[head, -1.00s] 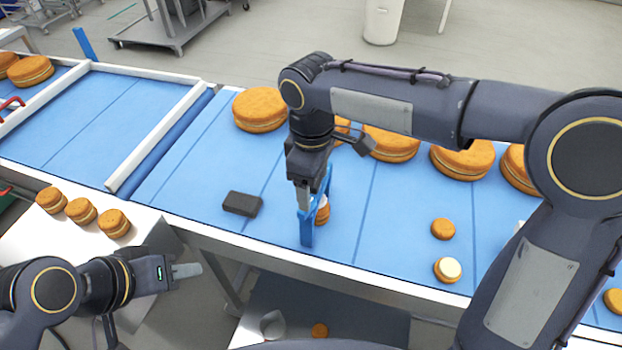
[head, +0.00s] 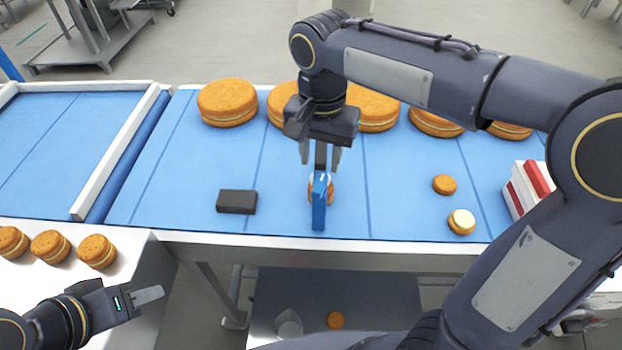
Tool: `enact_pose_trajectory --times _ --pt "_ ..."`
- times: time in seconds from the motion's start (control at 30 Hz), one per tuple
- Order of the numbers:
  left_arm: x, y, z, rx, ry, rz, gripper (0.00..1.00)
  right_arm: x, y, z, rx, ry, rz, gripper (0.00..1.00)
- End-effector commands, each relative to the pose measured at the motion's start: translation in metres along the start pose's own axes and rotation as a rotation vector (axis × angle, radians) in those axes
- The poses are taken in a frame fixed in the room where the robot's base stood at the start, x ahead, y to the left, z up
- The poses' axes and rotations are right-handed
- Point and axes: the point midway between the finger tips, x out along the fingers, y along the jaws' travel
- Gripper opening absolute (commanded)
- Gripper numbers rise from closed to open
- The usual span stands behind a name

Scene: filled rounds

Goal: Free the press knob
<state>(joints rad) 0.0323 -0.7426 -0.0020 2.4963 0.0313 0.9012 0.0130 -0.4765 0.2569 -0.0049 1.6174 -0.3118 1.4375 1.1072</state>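A narrow blue press frame (head: 319,210) stands on the blue belt near its front edge. A filled round (head: 327,190) with a pale layer shows partly behind it. My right gripper (head: 320,162) points down just above the press. Its two fingers are apart, with a gap on each side of a dark upright piece between them. I cannot tell whether that piece is the press knob; no knob shows clearly. My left gripper (head: 150,295) is low at the left, away from the press, and looks empty; its finger gap cannot be made out.
A dark block (head: 237,201) lies on the belt left of the press. Large rounds (head: 227,103) line the back. Two small rounds (head: 444,184) and a red and white box (head: 527,187) are at the right. Several small rounds (head: 50,246) sit on the white table.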

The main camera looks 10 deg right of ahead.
Motion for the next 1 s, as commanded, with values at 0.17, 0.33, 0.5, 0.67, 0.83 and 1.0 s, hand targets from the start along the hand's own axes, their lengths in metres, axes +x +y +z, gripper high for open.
enact_pose_trajectory --times 0.17,0.33,0.5,0.67,0.83,1.0 --pt "-0.001 0.0 0.0 0.0 0.0 0.0 0.36 0.031 0.001 0.0 -0.002 -0.003 0.005 0.4" --pt "-0.002 0.001 -0.001 0.0 0.0 0.0 0.36 0.052 0.001 0.0 -0.003 -0.002 0.003 0.4" --pt "-0.002 0.001 -0.001 0.0 0.0 0.0 0.36 0.061 0.0 0.0 -0.004 -0.001 0.001 0.4" --pt "-0.002 0.001 -0.001 0.0 0.0 0.0 0.36 0.062 0.0 0.0 -0.004 -0.001 0.001 0.4" --pt "-0.002 0.001 -0.001 0.0 0.0 0.0 0.36 0.062 0.0 0.0 -0.005 -0.001 0.001 0.27" --pt "-0.002 0.001 -0.001 0.0 0.0 0.0 0.36 0.062 0.0 0.0 -0.005 0.0 0.001 0.05"
